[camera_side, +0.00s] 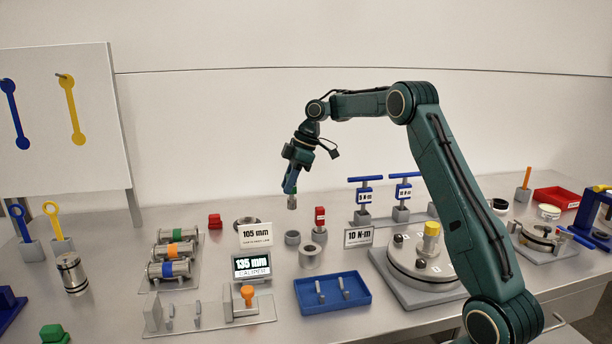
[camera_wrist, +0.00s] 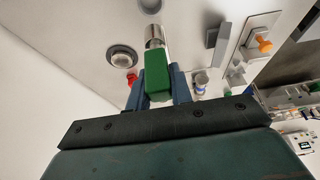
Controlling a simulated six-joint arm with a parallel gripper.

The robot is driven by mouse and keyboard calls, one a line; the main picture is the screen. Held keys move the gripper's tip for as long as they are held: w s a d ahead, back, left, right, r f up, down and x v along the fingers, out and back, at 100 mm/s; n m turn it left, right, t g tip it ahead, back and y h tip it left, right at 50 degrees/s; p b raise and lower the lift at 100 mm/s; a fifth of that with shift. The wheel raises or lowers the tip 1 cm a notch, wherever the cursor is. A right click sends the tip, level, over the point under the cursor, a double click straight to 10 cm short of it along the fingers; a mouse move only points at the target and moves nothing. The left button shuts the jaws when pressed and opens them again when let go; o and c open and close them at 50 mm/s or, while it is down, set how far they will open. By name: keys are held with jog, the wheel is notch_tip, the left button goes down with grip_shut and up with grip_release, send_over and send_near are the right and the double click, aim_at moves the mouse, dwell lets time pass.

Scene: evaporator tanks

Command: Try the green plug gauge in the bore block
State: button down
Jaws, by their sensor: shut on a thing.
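My gripper (camera_side: 291,190) is shut on the green plug gauge (camera_wrist: 157,75). Its green body sits between the blue fingers in the wrist view, and its bare metal end points away from the wrist. In the side view that metal end (camera_side: 292,203) hangs downward in the air above the bench. Several round pieces with openings stand below: a flanged grey cylinder (camera_side: 310,255), a small grey cup (camera_side: 292,238), and a ring with a dark bore (camera_side: 247,222), partly behind a sign, also in the wrist view (camera_wrist: 122,57). I cannot tell which is the bore block.
A red-topped piece (camera_side: 319,218) stands close on the right. The 105 mm sign (camera_side: 256,235), a display (camera_side: 252,267) and a blue tray (camera_side: 333,293) are in front. A rack of banded cylinders (camera_side: 170,282) is left; a round turntable (camera_side: 420,275) is right.

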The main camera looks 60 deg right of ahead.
jog(key=shift+r, duration=1.35)
jog(key=shift+s+a, duration=0.1)
jog(key=shift+s, duration=0.05)
jog(key=s+a+f+n+g+y, duration=0.1)
jog(key=s+a+f+n, duration=0.3)
jog(key=s, duration=0.5)
jog(key=shift+s+a+n+g, duration=0.3)
jog(key=shift+a+n+g, duration=0.2)
jog(key=shift+a+n, duration=0.5)
jog(key=shift+f, duration=0.15)
jog(key=shift+f, duration=2.1)
jog(key=shift+f, duration=1.85)
dwell(0.5)
